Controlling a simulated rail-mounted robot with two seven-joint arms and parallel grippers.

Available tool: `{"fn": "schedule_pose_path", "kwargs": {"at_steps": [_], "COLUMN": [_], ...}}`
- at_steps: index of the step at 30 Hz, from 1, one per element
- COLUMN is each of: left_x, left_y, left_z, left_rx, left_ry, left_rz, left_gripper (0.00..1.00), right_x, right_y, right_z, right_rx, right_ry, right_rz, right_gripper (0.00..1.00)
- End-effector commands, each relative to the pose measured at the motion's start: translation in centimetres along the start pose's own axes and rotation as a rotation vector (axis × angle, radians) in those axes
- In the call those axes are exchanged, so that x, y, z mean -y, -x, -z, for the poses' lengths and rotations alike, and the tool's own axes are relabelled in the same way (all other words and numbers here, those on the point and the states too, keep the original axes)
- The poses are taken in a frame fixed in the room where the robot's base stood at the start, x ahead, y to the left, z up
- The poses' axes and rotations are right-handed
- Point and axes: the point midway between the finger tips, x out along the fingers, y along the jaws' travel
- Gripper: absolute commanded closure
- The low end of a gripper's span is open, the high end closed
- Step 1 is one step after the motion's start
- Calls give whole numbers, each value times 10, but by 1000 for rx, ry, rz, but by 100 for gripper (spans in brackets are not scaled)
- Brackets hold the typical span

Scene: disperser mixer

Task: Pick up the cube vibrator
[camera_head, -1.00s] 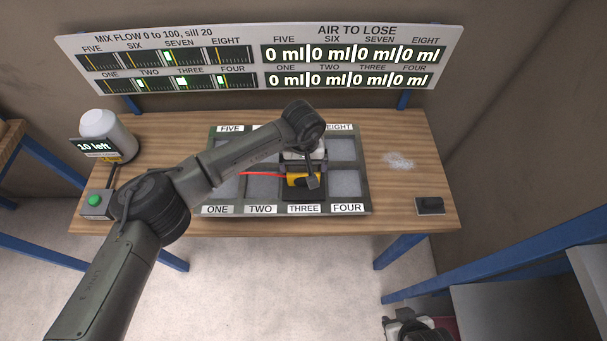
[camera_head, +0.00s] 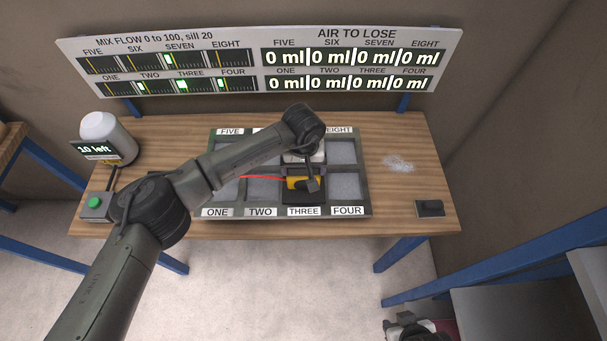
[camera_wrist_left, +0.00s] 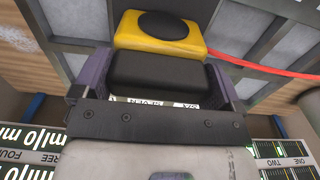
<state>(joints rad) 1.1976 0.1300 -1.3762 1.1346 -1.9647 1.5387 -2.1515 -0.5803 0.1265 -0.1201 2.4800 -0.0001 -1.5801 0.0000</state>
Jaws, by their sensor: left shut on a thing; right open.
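The cube vibrator (camera_head: 299,183) is a yellow block with black parts and a red cord. In the head view it is over tray cell THREE, partly hidden by my left gripper (camera_head: 312,182). In the left wrist view the vibrator's yellow part (camera_wrist_left: 160,32) and black block show at the fingers of my left gripper (camera_wrist_left: 157,75), which is shut on it. I cannot tell whether the vibrator touches the tray. My right gripper (camera_head: 408,329) shows only partly at the bottom edge of the head view, well away from the table; it is open.
A display board (camera_head: 262,70) is behind. The right side is mostly clear.

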Motion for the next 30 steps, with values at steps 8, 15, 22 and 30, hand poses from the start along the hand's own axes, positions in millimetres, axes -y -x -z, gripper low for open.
{"fn": "schedule_pose_path", "kwargs": {"at_steps": [8,15,22,30], "left_x": [0,-1,-28,-66], "left_y": [10,37,60,87], "left_z": [1,2,-16,-40], "left_rx": [-4,-7,-4,-5], "left_ry": [-1,-1,-5,-3], "left_rz": [-2,-1,-2,-1], "left_gripper": [82,82,82,82], "right_x": [0,2,4,4], "right_y": [-1,-6,-10,-15], "right_z": [0,-2,-2,-4], "right_rx": [0,-1,-2,-2], "right_ry": [0,-4,-10,-10], "right_rz": [0,3,8,8], "right_gripper": [57,57,57,57]}}
